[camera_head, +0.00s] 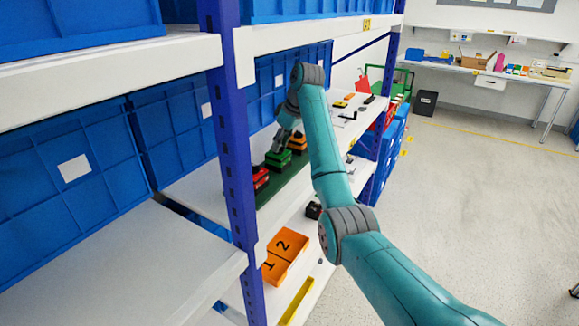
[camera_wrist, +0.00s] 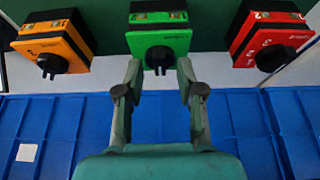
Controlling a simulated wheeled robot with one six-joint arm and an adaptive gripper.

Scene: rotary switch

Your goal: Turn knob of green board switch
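The green board switch (camera_wrist: 158,37) is at the top middle of the wrist view, with a black knob (camera_wrist: 159,58) on its green face. In the head view the green switch (camera_head: 279,160) sits on the shelf between a red and an orange one. My gripper (camera_wrist: 160,68) is open, with one fingertip left and one right of the knob. Small gaps show between the fingertips and the knob; whether the tips reach it in depth I cannot tell. In the head view my gripper (camera_head: 280,142) is at the green switch and partly covers it.
An orange switch (camera_wrist: 54,42) is to the left and a red switch (camera_wrist: 270,42) to the right, each with a black knob. They sit on a dark green board (camera_head: 285,188). Blue crates (camera_head: 270,85) stand behind, and a blue shelf post (camera_head: 232,150) stands left of the switches.

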